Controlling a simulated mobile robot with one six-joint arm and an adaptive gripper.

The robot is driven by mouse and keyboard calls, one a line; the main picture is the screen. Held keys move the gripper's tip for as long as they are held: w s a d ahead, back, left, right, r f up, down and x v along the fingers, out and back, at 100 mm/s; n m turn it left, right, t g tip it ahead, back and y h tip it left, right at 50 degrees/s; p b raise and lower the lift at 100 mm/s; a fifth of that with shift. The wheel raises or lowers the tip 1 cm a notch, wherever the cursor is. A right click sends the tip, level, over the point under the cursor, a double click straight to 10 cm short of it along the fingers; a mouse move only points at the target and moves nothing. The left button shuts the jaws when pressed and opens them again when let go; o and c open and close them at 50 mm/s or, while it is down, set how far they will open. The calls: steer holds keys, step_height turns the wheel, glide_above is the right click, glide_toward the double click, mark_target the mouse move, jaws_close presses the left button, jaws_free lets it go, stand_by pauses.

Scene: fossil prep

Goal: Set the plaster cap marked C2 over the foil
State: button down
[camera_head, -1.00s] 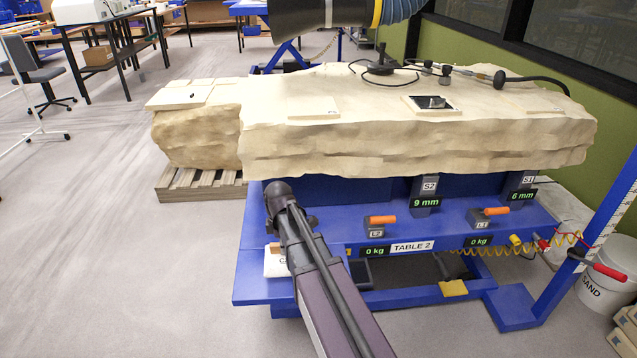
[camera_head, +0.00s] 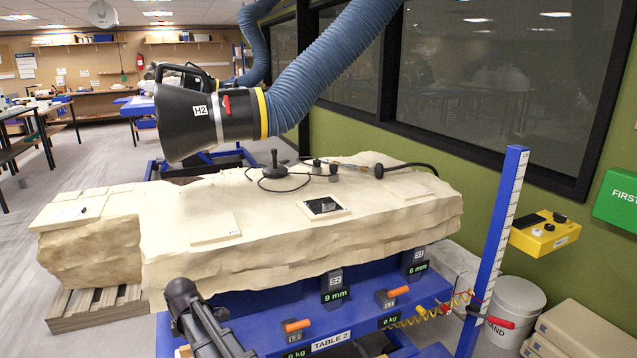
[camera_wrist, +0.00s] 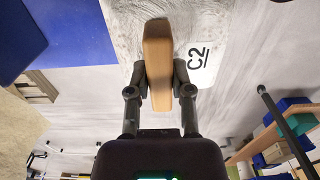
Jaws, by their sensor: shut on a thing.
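In the wrist view my gripper (camera_wrist: 160,85) is shut on the wooden handle (camera_wrist: 158,60) of the white plaster cap (camera_wrist: 130,18), marked C2. The cap's far side runs out of the frame. In the head view my gripper is not clearly visible; my arm covers the lower left. On the pale plaster-like block (camera_head: 290,265), a dark, shiny patch (camera_head: 323,206) sits inside a pale square frame. It may be the foil, but I cannot tell for sure. The held cap is apart from this patch.
A black extraction hood (camera_head: 200,118) on a blue hose hangs above the block's back left. A black stand with cable (camera_head: 274,172) lies behind the patch. Flat pale squares (camera_head: 215,228) lie on the block. A blue post (camera_head: 497,235) rises at the right.

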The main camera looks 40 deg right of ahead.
step_height(320, 180, up, 8)
steer(key=p, duration=0.7)
steer(key=shift+a, duration=0.15)
